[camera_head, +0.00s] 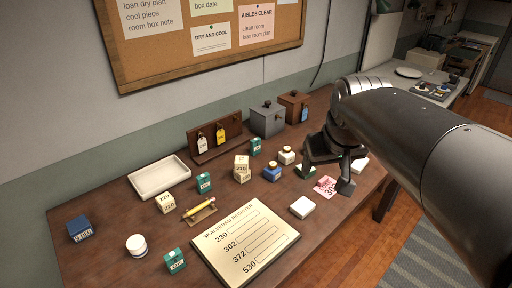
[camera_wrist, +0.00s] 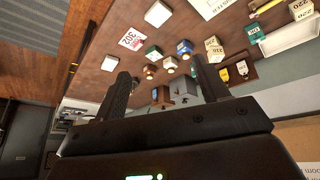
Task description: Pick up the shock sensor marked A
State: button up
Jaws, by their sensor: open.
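My gripper (camera_head: 326,172) is open and empty above the right part of the wooden table; its two fingers also show in the wrist view (camera_wrist: 160,72). No letter A is readable on anything, so I cannot tell which thing is the shock sensor marked A. A pink card marked 302 (camera_head: 326,186) lies beside the fingers. A green piece (camera_head: 305,171) is partly covered by the gripper. A blue bottle (camera_head: 272,173) and a white bottle (camera_head: 287,155) stand left of it.
A register board (camera_head: 245,242), an empty white tray (camera_head: 158,178), green boxes (camera_head: 204,183), cream boxes (camera_head: 165,202), a white jar (camera_head: 136,245) and a blue box (camera_head: 80,229) occupy the table's left. A tag rack (camera_head: 215,140), grey box (camera_head: 267,120) and brown box (camera_head: 293,106) stand along the wall.

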jog(key=w+a+n, duration=0.2)
jog(key=w+a, duration=0.2)
jog(key=w, duration=0.9)
jog(key=n+g+y, duration=0.2)
jog(key=n+y, duration=0.1)
jog(key=n, duration=0.2)
send_over(257, 140)
jog(key=s+d, duration=0.2)
jog(key=s, duration=0.1)
notch_tip(257, 140, down, 16)
jog(key=x, duration=1.1)
jog(key=shift+w+d+f, duration=0.2)
jog(key=shift+w+f, duration=0.05)
jog(key=shift+c, duration=0.5)
jog(key=c, duration=1)
jog(key=shift+r, duration=0.1)
